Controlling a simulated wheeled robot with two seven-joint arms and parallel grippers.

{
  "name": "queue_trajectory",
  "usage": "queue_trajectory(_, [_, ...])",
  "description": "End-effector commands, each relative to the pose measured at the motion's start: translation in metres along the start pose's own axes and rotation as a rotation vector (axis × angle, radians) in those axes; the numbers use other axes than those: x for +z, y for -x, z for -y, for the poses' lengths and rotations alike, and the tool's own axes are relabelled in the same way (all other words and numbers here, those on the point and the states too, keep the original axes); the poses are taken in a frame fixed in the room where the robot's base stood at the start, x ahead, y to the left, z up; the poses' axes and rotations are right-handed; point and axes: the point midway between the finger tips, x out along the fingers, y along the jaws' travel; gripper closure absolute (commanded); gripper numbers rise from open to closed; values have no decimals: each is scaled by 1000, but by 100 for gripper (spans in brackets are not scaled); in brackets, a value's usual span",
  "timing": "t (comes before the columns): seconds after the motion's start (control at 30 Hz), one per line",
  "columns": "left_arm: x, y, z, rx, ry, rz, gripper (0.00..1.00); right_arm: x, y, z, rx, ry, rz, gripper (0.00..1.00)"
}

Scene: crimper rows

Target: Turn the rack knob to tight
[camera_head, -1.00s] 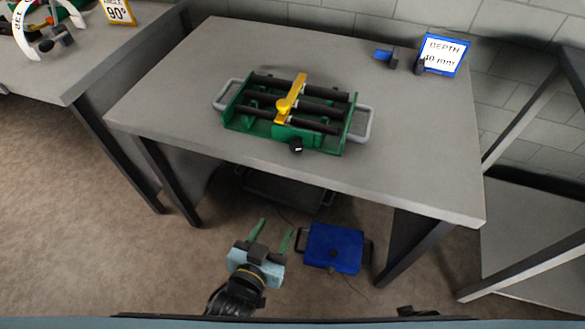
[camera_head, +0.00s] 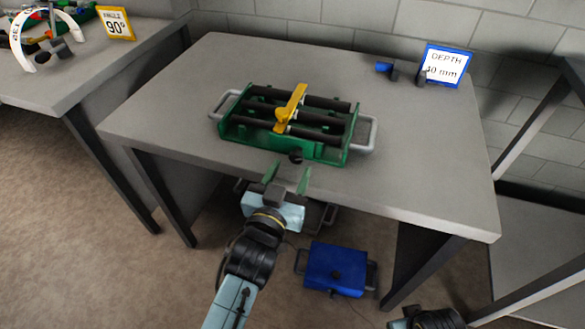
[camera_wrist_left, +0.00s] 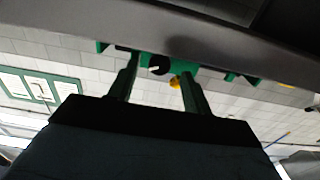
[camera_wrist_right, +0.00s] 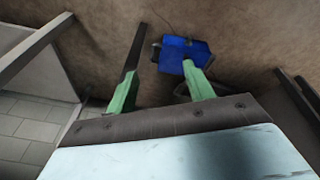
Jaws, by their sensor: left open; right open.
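The green rack (camera_head: 238,132) lies on the grey table, with dark rods across it and a yellow bar (camera_head: 291,104) over them. Its round black knob (camera_head: 296,155) sits on the front side; which way it is turned is too small to tell. My left gripper (camera_head: 288,178) is open and empty at the table's front edge, just in front of the knob and apart from it. In the left wrist view the knob (camera_wrist_left: 159,65) shows between the open fingers, beyond the table edge. My right gripper (camera_wrist_right: 160,82) is open and empty, low above the floor.
The grey table (camera_head: 420,185) has free room around the rack. A blue-framed depth sign (camera_head: 445,65) and a small blue and black item (camera_head: 385,68) stand at the back right. A blue case (camera_head: 335,270) lies on the floor below.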

Motion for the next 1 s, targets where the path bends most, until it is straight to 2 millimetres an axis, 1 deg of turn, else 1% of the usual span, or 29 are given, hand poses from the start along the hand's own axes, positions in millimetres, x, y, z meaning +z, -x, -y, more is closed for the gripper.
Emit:
queue_trajectory(0.03, [1,-8,0,0,0,-1,50,-2,3,2,-3,-1,-5,48])
queue_trajectory(0.1, [1,-15,0,0,1,-1,50,-5,7,4,-6,-2,-8,48])
queue_trajectory(0.2, [0,-22,0,0,1,-1,50,-7,12,5,-8,-2,-9,48])
queue_trajectory(0.53, [0,-25,0,0,2,1,50,-9,15,6,-9,-3,-12,48])
queue_trajectory(0.57, [0,-25,0,0,2,1,52,-9,15,6,-9,-3,-12,48])
queue_trajectory(0.87, [0,-24,0,0,1,1,91,-9,15,6,-10,-2,-13,48])
queue_trajectory(0.9, [0,-24,0,1,1,1,94,-9,15,6,-10,-2,-13,48])
queue_trajectory(1.0, [0,-24,0,1,-2,1,94,-9,15,6,-10,-2,-14,48])
